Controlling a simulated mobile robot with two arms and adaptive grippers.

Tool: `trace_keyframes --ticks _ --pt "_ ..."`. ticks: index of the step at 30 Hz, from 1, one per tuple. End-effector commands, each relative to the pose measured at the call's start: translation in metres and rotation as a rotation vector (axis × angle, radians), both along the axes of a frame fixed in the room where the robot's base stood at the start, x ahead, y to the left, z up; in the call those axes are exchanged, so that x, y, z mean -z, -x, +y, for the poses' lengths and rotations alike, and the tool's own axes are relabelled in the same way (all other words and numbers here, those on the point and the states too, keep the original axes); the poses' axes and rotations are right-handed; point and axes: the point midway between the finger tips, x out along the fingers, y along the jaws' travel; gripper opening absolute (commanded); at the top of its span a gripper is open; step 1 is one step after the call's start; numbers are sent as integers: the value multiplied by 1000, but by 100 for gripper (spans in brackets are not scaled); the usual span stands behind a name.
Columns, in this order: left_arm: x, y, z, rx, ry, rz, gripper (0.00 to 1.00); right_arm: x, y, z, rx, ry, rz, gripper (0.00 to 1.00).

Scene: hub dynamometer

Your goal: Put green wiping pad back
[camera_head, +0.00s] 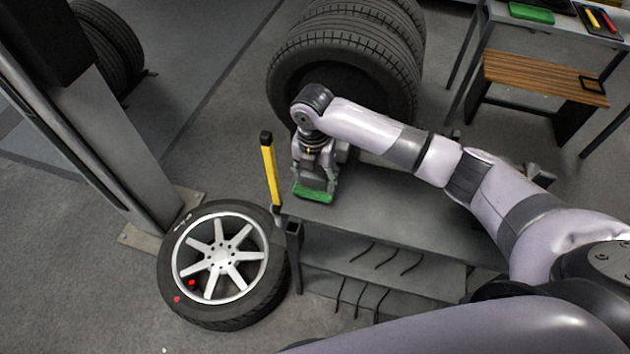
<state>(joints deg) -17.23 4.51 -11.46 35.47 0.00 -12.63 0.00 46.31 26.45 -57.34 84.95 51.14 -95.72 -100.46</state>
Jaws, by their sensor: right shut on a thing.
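The green wiping pad (315,193) is at the left end of a grey bench top. My right gripper (315,176) points down over it and is shut on it. The gripper hides part of the pad, and I cannot tell whether the pad touches the bench top or hangs just above it. My left gripper is not in view.
The grey bench (385,225) has a lower shelf with dark hooks. A yellow-and-black post (269,170) stands at its left end. A wheel (222,262) lies in front, large tires (345,50) stand behind. A table at the upper right bears a green item (531,13) above a wooden-topped stand (540,76).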

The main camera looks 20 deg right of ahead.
Motion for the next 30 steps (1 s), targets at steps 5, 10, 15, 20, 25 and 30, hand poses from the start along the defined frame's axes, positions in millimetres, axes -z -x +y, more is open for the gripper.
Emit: trace_keyframes --ticks 5,10,15,20,25,30 --pt "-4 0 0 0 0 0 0 24 1 0 0 1 3 32" --pt "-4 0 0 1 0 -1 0 28 0 0 0 1 1 32" --pt "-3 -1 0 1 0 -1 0 29 0 0 0 1 1 32" --pt "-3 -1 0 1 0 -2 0 30 0 0 0 1 1 64" --pt "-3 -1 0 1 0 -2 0 30 0 0 0 1 1 75" --pt "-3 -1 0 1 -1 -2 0 30 0 0 0 1 1 78"
